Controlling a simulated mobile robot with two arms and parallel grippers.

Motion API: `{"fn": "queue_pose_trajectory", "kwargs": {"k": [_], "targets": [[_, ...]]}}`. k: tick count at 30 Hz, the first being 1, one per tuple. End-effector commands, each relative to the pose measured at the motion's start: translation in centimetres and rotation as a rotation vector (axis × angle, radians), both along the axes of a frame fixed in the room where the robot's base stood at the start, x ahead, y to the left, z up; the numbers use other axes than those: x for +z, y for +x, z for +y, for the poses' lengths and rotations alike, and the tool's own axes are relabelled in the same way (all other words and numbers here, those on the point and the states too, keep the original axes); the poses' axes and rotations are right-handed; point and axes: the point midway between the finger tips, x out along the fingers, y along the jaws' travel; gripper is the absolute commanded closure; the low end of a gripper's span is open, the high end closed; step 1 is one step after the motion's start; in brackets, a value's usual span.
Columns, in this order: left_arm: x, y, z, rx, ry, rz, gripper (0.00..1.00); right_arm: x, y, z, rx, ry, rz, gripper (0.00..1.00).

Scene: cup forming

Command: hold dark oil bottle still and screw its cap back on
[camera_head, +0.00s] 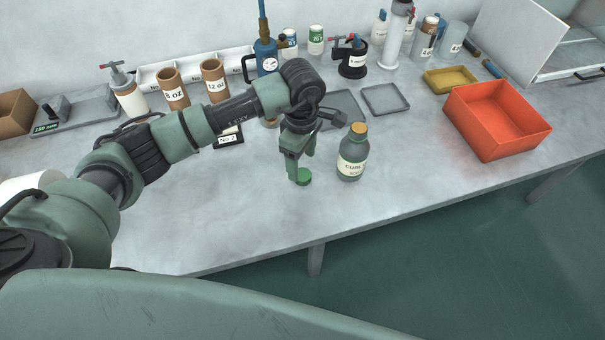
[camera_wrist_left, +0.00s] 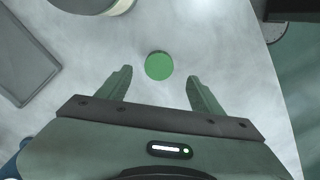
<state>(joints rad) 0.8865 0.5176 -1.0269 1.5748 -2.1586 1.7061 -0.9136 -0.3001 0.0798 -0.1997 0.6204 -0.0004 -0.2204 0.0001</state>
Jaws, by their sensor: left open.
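A dark grey-green bottle (camera_head: 351,165) with a cream label and an orange-brown top stands upright on the table. I take it for the dark oil bottle; its label is too small to read surely. A round green cap (camera_head: 304,178) lies flat on the table just left of the bottle. My left gripper (camera_head: 300,166) points down over the cap, open and empty. In the left wrist view the cap (camera_wrist_left: 159,66) lies ahead of and between the open fingers (camera_wrist_left: 160,88), apart from both. Part of the bottle (camera_wrist_left: 92,5) shows at the top edge. My right gripper is not in view.
Flat grey trays (camera_head: 385,99) lie behind the bottle. An orange-red bin (camera_head: 498,120) and a yellow tray (camera_head: 451,79) stand to the right. Brown cups (camera_head: 173,89), a blue bottle (camera_head: 266,58) and clamps line the back. The table front is clear.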

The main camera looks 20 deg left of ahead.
Motion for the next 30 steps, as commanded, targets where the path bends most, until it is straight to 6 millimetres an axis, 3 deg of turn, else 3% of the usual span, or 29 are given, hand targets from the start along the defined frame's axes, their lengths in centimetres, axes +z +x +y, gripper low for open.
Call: {"fn": "queue_pose_trajectory", "kwargs": {"k": [6, 11, 22, 23, 27, 30], "targets": [[-2.6, -0.1, -0.3, 0.002, -0.001, 0.007, 0.34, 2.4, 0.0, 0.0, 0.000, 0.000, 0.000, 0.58], [-4.7, 0.0, -0.2, 0.001, -0.001, 0.004, 0.34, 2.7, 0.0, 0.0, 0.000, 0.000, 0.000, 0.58], [-5.1, 0.1, -0.2, 0.000, 0.000, 0.000, 0.34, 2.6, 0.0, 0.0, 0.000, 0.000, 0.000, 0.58], [-5.1, 0.1, -0.2, 0.000, 0.000, 0.000, 0.36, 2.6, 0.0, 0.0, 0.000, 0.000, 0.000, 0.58], [-5.1, 0.1, -0.2, 0.000, 0.000, 0.001, 0.75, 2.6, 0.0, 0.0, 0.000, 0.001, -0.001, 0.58], [-5.1, 0.1, -0.2, 0.000, 0.000, 0.000, 0.97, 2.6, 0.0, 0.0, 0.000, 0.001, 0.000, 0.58]]}}
